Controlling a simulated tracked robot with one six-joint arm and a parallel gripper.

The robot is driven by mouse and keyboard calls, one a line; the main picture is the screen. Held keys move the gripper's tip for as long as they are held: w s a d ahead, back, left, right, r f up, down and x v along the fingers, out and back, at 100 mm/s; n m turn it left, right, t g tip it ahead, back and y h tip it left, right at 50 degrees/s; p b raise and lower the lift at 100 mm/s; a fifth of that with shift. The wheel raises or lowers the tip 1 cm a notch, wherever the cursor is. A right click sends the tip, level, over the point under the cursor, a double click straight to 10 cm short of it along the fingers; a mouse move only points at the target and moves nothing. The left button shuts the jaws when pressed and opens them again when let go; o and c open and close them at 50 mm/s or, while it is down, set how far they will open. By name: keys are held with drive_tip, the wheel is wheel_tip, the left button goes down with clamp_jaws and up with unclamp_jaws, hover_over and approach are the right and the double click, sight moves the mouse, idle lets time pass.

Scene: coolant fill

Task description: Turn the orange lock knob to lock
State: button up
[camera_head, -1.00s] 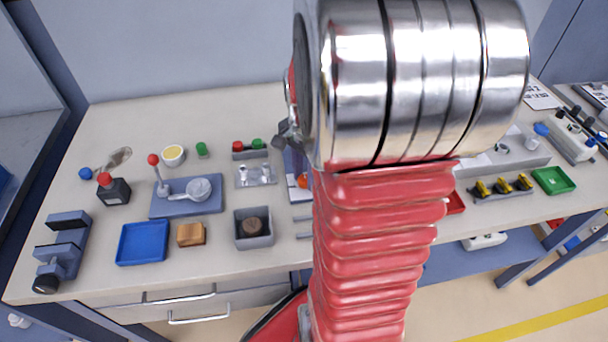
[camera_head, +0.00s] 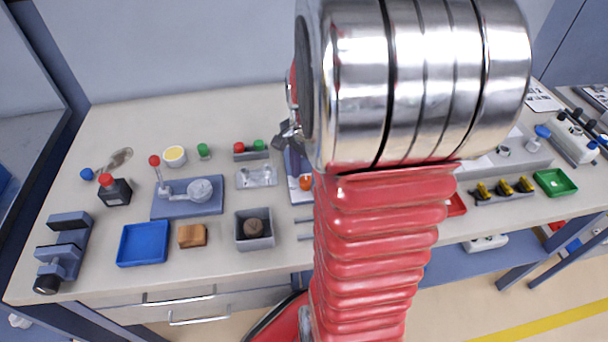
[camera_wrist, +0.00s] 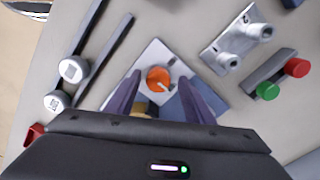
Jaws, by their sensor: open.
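The orange lock knob (camera_wrist: 158,79) sits on a pale square plate (camera_wrist: 152,58) on the bench. In the wrist view it lies just beyond and between the fingertips of my gripper (camera_wrist: 152,88), which are spread apart with nothing held. A pale pointer mark crosses the knob toward the lower right. In the head view the knob (camera_head: 305,182) shows beside my red arm, on a plate partly hidden by the arm. My gripper (camera_head: 290,136) is above the blue part behind the knob, mostly hidden by my wrist.
A grey two-post fitting (camera_wrist: 238,42) and a block with red and green caps (camera_wrist: 277,77) lie right of the plate in the wrist view. Two dark rails (camera_wrist: 104,58) lie left. A grey box (camera_head: 254,230) and a blue tray (camera_head: 143,243) stand left in the head view.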

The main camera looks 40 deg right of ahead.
wheel_tip(320, 180, up, 14)
drive_tip(key=shift+f, duration=0.15)
idle(0.6)
idle(0.5)
drive_tip(key=s+a+n+t, duration=0.2)
drive_tip(key=a+n, duration=0.7)
drive_tip(key=a, duration=0.2)
drive_tip(key=s+a+r+n+t, duration=0.1)
drive_tip(key=s+a+n+t, duration=0.1)
drive_tip(key=a+n, duration=0.7)
drive_tip(key=a+t, duration=0.1)
drive_tip(key=a, duration=0.2)
drive_tip(key=shift+s+a+t, duration=0.2)
drive_tip(key=shift+a+t, duration=0.1)
